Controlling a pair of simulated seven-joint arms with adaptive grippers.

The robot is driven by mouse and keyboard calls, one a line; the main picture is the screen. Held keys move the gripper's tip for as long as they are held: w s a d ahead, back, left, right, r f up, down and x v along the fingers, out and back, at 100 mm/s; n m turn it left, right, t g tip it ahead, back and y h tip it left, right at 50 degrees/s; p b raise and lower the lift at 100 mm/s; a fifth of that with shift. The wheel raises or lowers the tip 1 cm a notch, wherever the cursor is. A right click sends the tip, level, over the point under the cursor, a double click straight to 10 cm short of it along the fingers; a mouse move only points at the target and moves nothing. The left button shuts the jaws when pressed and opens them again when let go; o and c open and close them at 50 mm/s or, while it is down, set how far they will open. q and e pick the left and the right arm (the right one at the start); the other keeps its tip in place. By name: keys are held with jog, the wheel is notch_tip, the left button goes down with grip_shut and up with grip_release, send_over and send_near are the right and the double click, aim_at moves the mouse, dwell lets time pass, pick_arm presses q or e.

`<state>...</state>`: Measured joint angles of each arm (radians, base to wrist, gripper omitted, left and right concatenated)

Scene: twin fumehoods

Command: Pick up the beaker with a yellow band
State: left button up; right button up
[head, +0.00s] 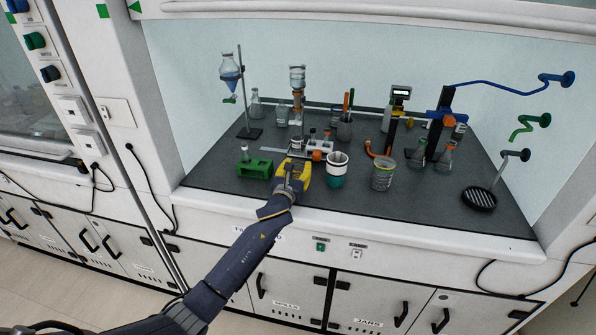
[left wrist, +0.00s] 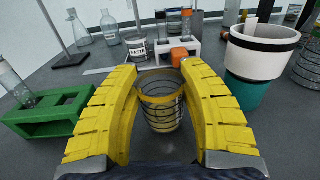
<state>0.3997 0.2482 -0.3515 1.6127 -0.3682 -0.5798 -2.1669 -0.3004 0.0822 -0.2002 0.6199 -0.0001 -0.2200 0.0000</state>
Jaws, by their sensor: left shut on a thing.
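The beaker with a yellow band (left wrist: 160,105) is clear glass with dark rings and a yellow band near its rim. In the left wrist view it stands upright between the yellow fingers of my left gripper (left wrist: 160,100), which is shut on it. In the head view my left gripper (head: 293,174) is at the front of the hood's worktop, and it hides most of the beaker. I cannot tell whether the beaker's base touches the worktop. My right gripper is not in view.
A green rack (head: 254,169) stands close on the left. Another glass beaker (head: 382,177) is farther right. A white rack (left wrist: 178,54) and several flasks stand behind. The worktop's front right is mostly clear.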

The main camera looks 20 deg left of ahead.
pick_arm(q)
notch_tip(320, 180, up, 23)
jog(key=s, duration=0.2)
jog(key=s+d+f, duration=0.1)
jog(key=s+f, duration=0.4)
jog(key=s, duration=0.3)
jog(key=s+d+f, duration=0.1)
jog(key=s+f, duration=0.4)
jog(key=s, duration=0.3)
jog(key=shift+s+a+f, duration=2.05)
jog(key=shift+s+f, duration=0.55)
jog(key=shift+f, duration=1.25)
jog(key=d, duration=0.4)
jog(key=shift+d, duration=0.35)
